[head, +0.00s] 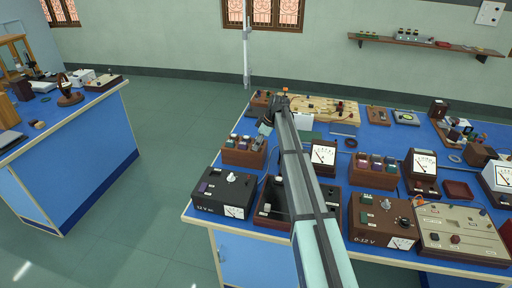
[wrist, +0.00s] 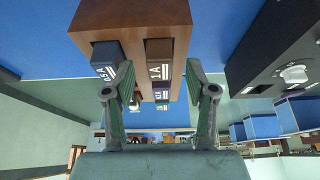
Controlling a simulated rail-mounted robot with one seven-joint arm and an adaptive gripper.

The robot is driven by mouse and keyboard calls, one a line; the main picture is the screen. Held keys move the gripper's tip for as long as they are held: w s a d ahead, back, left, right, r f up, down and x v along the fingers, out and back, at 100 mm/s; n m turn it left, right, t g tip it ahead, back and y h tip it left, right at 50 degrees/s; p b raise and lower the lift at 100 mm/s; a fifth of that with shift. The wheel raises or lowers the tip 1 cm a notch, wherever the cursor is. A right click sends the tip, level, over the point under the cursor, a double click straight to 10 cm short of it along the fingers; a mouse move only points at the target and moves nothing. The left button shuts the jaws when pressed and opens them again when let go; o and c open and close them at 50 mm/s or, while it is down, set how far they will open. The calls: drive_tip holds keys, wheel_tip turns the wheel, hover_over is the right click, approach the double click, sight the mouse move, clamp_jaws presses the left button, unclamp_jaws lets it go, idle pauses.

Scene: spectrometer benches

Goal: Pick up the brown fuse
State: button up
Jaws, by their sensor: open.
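A wooden fuse rack (wrist: 132,18) fills the upper middle of the wrist view. A brown fuse marked 1A (wrist: 159,52) projects from its right part. A dark blue fuse marked 0.5A (wrist: 107,58) is to its left, and a purple fuse (wrist: 160,92) shows just below the brown one. My gripper (wrist: 160,96) is open, with one finger on each side of the brown and purple fuses' column. Contact cannot be told. In the head view my gripper (head: 262,139) is at the rack (head: 243,158), partly hiding its fuses.
A black 12 V supply box (head: 225,191) stands in front of the rack and shows at the right in the wrist view (wrist: 285,55). A meter (head: 323,155) and a second fuse rack (head: 374,173) stand to the right. The blue bench is crowded.

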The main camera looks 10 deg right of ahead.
drive_tip(key=shift+w+a+f, duration=0.1)
drive_tip(key=shift+a+f, duration=0.1)
drive_tip(key=shift+f, duration=0.35)
clamp_jaws()
drive_tip(key=shift+r, duration=0.1)
wheel_tip(320, 180, up, 23)
drive_tip(key=b, duration=0.3)
idle(0.6)
